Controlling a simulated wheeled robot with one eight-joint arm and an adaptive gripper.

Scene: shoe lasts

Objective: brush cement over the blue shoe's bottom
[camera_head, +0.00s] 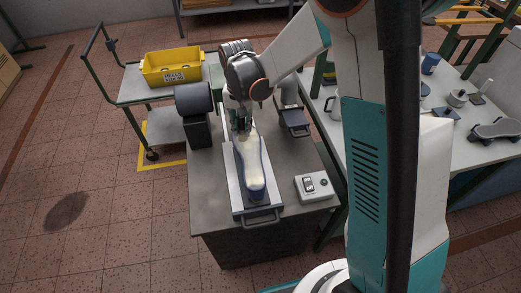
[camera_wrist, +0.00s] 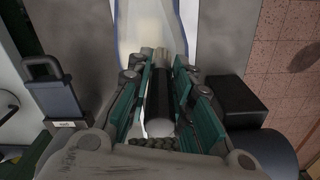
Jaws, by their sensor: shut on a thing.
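The blue shoe (camera_head: 241,176) lies bottom up on a metal plate on the grey workbench. Its bottom shows a pale cream layer over much of its length, with blue edges around it. In the wrist view the pale shoe bottom (camera_wrist: 150,25) is at the top. My gripper (camera_head: 241,124) is over the far end of the shoe. In the wrist view my gripper (camera_wrist: 160,90) is shut on a dark, round-handled brush (camera_wrist: 161,103) that points toward the shoe.
A control box (camera_head: 314,186) with switches stands right of the shoe on the workbench (camera_head: 213,215). A dark roller unit (camera_head: 194,101) stands to the left. A cart holds a yellow bin (camera_head: 172,67). A side table at right carries cups and small items.

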